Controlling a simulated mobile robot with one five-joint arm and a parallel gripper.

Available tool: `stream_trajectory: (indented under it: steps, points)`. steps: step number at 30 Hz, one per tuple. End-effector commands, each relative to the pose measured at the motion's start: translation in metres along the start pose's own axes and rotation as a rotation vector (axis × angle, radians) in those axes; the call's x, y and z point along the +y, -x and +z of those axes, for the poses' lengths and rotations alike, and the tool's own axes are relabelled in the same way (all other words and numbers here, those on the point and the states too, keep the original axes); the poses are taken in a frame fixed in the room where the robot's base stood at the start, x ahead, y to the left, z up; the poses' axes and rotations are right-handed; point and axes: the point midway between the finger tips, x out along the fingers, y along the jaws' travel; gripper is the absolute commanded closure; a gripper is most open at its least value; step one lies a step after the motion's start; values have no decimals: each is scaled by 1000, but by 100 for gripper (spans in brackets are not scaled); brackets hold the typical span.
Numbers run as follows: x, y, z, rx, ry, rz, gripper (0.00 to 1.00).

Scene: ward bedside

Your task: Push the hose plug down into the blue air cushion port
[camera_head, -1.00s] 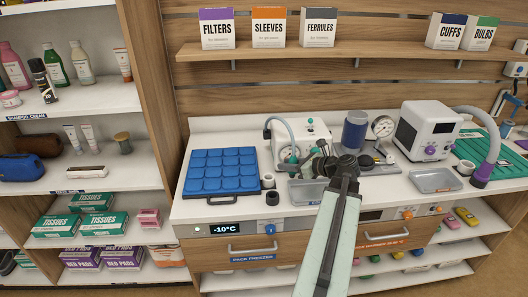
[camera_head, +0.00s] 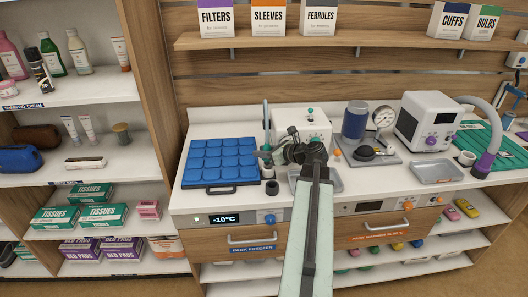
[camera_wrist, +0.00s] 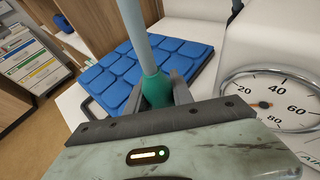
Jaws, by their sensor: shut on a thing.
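The blue air cushion (camera_head: 205,178), a quilted pad, lies on the counter left of centre; it also shows behind my gripper in the wrist view (camera_wrist: 110,75). My gripper (camera_head: 268,157) is above the counter by the cushion's right edge. In the wrist view my gripper (camera_wrist: 164,92) is shut on the green hose plug (camera_wrist: 155,84). The pale blue hose (camera_wrist: 138,38) rises from the plug, and its upright part shows in the head view (camera_head: 266,122). The plug's lower end is hidden by my gripper. I cannot make out the cushion's port.
A white box machine (camera_head: 300,120) stands behind my gripper. A round gauge (camera_wrist: 272,102) is close on the right in the wrist view. A small dark ring (camera_head: 271,187) stands at the counter's front, and a grey metal tray (camera_head: 328,180) lies right of my arm.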

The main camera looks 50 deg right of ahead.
Motion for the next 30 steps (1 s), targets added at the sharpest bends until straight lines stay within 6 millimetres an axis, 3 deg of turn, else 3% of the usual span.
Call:
stream_trajectory:
  steps: [30]
  points:
    - [-1,5,-6,0,-1,-2,100]
